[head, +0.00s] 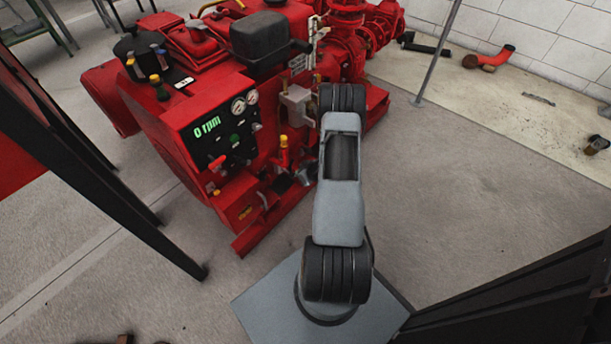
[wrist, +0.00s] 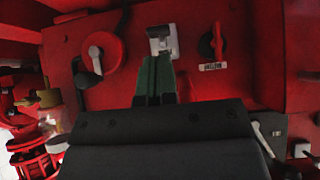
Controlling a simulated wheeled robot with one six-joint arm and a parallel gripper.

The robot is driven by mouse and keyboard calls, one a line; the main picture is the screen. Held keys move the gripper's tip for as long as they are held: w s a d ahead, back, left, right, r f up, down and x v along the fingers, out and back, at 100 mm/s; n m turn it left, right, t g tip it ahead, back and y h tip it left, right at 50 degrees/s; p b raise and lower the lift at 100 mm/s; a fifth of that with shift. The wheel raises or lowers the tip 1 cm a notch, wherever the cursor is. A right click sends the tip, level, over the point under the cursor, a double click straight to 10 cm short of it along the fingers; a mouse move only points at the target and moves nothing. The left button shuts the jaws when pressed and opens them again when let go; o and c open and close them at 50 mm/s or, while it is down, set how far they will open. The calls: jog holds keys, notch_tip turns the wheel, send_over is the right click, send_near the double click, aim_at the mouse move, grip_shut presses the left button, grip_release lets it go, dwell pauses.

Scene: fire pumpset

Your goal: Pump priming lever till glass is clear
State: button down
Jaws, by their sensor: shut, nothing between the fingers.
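In the wrist view my gripper (wrist: 155,80) has its dark green fingers together and empty. The fingertips point at a small pale metal fitting (wrist: 162,40) on a red surface; I cannot tell whether they touch it. A round red cap with a grey lever (wrist: 96,56) is left of the fingers. A red-handled knob (wrist: 217,40) is on the right, above a small label (wrist: 213,66). I cannot tell which part is the priming lever, and I cannot make out the glass. In the head view my arm hides the gripper beside the red pumpset (head: 180,80).
The pumpset's panel (head: 215,135) reads "0 rpm" and has gauges above. A grey post (head: 437,50) stands at the back right. Dark frame posts (head: 150,235) are at the left. The floor right of my arm is clear. Red pipe pieces (head: 490,60) lie by the wall.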

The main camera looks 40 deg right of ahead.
aim_at(292, 174)
jog(key=shift+b+x, duration=0.55)
jog(key=shift+x, duration=1.4)
